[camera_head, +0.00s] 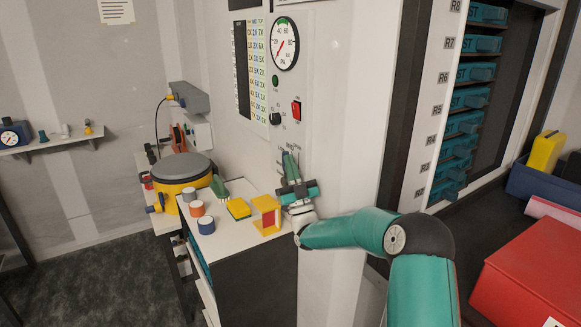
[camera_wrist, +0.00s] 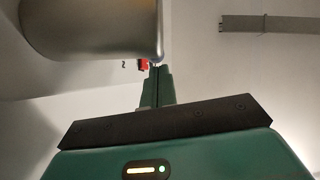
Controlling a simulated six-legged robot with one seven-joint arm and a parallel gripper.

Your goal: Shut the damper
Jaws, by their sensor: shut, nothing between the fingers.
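My gripper (camera_head: 289,157) is shut and empty in front of the white wall panel (camera_head: 335,100), below the red switch. It also shows in the wrist view (camera_wrist: 157,70), fingers together and pointing away from the camera. Small dark markings show on the panel just above the fingertips; I cannot read them. I cannot make out the damper for certain; my gripper may hide part of it. In the wrist view a large, smooth grey rounded body (camera_wrist: 90,25) fills the upper left, close by the fingertips. A small red part shows beside the tips.
The panel carries a round gauge (camera_head: 285,44), a red switch (camera_head: 296,110) and a black knob (camera_head: 275,118). A white-topped cabinet (camera_head: 238,245) left of my gripper holds coloured rolls, a yellow sponge and a brush. A red case (camera_head: 535,270) lies at right.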

